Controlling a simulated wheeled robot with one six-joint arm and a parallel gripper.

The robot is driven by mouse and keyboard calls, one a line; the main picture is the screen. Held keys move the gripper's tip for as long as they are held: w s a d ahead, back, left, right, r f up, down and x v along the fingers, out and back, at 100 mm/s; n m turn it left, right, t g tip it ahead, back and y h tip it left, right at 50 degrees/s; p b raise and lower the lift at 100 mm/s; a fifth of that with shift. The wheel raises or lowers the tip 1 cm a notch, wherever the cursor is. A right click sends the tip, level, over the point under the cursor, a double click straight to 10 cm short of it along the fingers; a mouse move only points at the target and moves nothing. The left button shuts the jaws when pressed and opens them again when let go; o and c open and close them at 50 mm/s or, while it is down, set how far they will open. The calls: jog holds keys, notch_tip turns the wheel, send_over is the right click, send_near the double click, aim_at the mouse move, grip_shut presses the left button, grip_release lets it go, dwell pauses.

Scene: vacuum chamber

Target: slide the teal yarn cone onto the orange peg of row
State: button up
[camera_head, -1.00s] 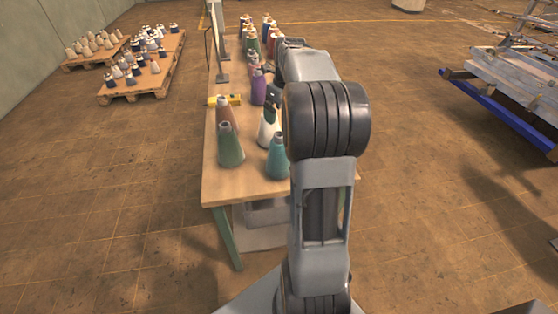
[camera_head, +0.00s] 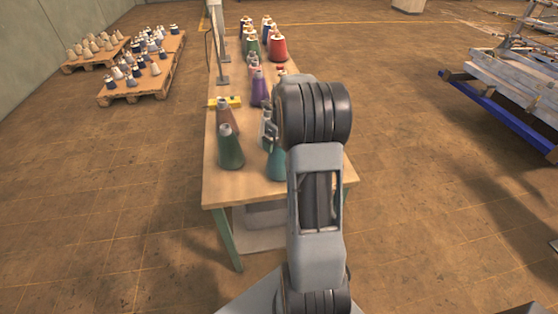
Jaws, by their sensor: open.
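The teal yarn cone (camera_head: 276,165) stands upright at the near right of the wooden table (camera_head: 240,187), its right side hidden by my arm. My gripper (camera_head: 268,132) shows only in part at the left edge of my arm, close to the top of the teal cone. It is open and holds nothing that I can see. Whether its fingers touch or surround the cone's tip cannot be told. I cannot make out an orange peg in this view.
A dark green cone (camera_head: 230,149) and a brown cone (camera_head: 224,120) stand left of the teal one. A purple cone (camera_head: 259,89) and a red cone (camera_head: 277,49) stand farther back. A yellow tool (camera_head: 232,101) lies at the table's left edge.

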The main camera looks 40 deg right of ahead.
jog(key=shift+f, duration=0.5)
jog(key=shift+c, duration=0.4)
jog(key=c, duration=1.3)
jog(key=shift+r, duration=0.1)
jog(key=shift+c, duration=0.9)
jog(key=shift+w+r, duration=0.1)
